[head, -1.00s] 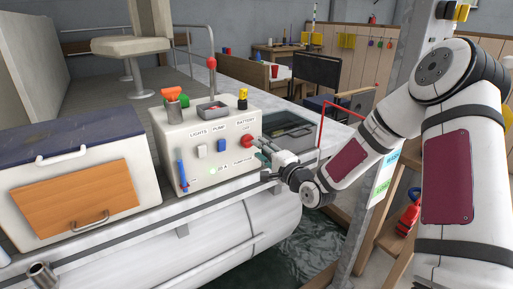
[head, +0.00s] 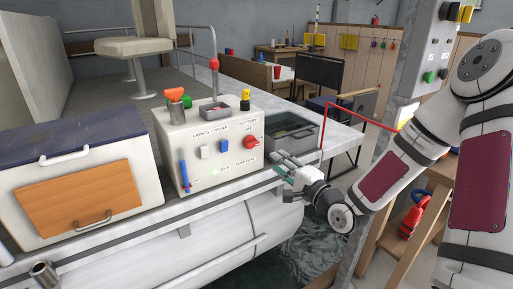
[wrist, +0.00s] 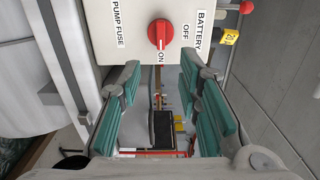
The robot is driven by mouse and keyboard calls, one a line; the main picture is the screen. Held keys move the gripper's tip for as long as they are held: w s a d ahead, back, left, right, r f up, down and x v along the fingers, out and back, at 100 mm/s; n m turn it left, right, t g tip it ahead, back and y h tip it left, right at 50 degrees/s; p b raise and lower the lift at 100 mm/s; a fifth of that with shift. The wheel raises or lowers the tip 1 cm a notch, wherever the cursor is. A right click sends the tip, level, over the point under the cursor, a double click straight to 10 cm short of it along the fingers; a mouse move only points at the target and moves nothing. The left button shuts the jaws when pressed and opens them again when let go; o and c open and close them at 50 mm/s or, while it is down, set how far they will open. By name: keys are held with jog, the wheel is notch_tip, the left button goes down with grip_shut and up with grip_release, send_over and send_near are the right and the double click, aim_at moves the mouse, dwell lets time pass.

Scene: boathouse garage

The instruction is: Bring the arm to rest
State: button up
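My gripper (head: 281,170) is beside the right end of the white switch box (head: 172,145), apart from it and empty. In the wrist view my gripper (wrist: 160,78) shows its two teal-padded fingers spread wide. The red battery knob (head: 250,142) on the box front is ahead of the fingers and not touched. In the wrist view the knob (wrist: 160,34) has its white mark towards ON. My arm is bent, reaching in from the right.
A grey open bin (head: 295,132) is behind the gripper on the boat deck. A grey post (head: 398,120) with a button box and a wooden shelf (head: 425,205) stand close to my arm. A red bar (head: 345,105) crosses behind it. Open water lies below the gripper.

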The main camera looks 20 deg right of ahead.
jog(key=s+a+r+n+g+h, duration=0.1)
jog(key=s+r+n+g+h, duration=0.3)
jog(key=s, duration=0.9)
jog(key=s+a+r+n+g, duration=0.2)
jog(key=s+n+g, duration=0.4)
jog(key=s, duration=0.8)
jog(key=s+a+r+n+g+h, duration=0.15)
jog(key=s+r+n+g, duration=0.35)
jog(key=s, duration=0.8)
notch_tip(320, 180, up, 14)
jog(key=s+t+p, duration=0.1)
jog(key=t+p, duration=0.1)
jog(key=p, duration=1.2)
jog(key=shift+d+f, duration=0.15)
jog(key=shift+d, duration=0.1)
